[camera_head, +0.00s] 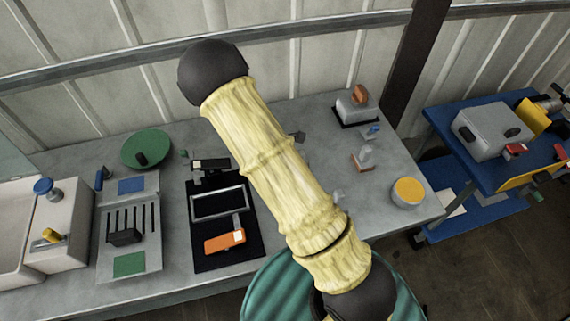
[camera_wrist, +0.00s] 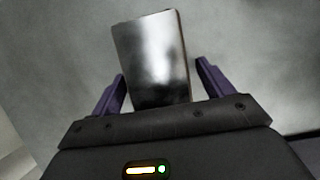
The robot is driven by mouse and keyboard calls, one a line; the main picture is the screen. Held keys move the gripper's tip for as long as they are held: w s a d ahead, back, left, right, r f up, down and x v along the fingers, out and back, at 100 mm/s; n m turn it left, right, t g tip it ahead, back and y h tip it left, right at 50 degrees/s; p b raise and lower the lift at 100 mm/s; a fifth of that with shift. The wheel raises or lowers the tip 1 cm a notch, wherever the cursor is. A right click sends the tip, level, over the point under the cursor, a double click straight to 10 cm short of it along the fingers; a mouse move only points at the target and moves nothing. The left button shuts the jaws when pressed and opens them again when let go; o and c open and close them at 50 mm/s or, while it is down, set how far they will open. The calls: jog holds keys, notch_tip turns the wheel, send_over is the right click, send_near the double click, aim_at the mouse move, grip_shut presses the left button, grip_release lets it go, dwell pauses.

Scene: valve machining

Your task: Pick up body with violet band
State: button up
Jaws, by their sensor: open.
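In the wrist view my gripper (camera_wrist: 161,76) is open, with one dark purple finger on each side of a shiny grey metal block (camera_wrist: 152,50). The block lies between the fingers and extends past their tips. A gap shows on the right side; the left finger is close to the block, and contact cannot be told. A thin brown edge runs along the block's right side. No violet band shows on it, so I cannot tell whether it is the body with violet band. In the head view my arm crosses the middle of the bench and my gripper is hidden.
The grey bench (camera_head: 330,150) holds a green disc (camera_head: 146,148), a black mat (camera_head: 240,258) with tools, a slotted panel (camera_head: 146,262), a yellow-topped round container (camera_head: 407,192) and a grey block with an orange part (camera_head: 353,105). A blue table (camera_head: 480,170) stands right.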

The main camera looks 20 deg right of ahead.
dwell(0.4)
jog(key=c, duration=1.7)
jog(key=shift+r, duration=0.1)
notch_tip(320, 180, up, 10)
jog(key=shift+b, duration=0.45)
jog(key=shift+w, duration=0.1)
